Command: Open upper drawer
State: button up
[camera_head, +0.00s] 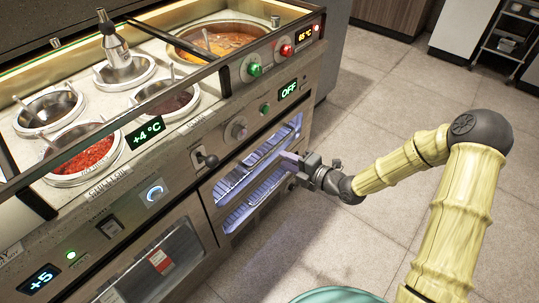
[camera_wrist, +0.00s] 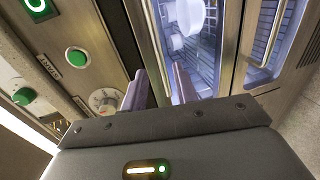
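The upper drawer (camera_head: 233,182) has a lit glass front in the steel counter and looks shut. In the wrist view its glass front (camera_wrist: 200,60) shows white containers inside. Its metal handle bar (camera_wrist: 153,40) runs down toward the gap between my fingers. My gripper (camera_head: 291,159) is at the drawer front in the head view. In the wrist view my gripper (camera_wrist: 160,85) has its two fingers apart, one on each side of the handle's line. Whether they touch the handle is hidden by the gripper body.
The lower drawer (camera_head: 241,214) is just below, with its own handle (camera_wrist: 268,40). A control panel with a grey knob (camera_head: 236,129) and green button (camera_head: 264,109) is above. Sauce wells fill the countertop. The tiled floor (camera_head: 375,75) to the right is open.

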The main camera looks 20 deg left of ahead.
aim_at(269, 152)
jog(key=b+x, duration=0.1)
jog(key=x, duration=0.6)
jog(key=shift+w+a+b, duration=0.1)
jog(key=shift+a+b, duration=0.15)
jog(key=shift+b, duration=0.05)
grip_shut()
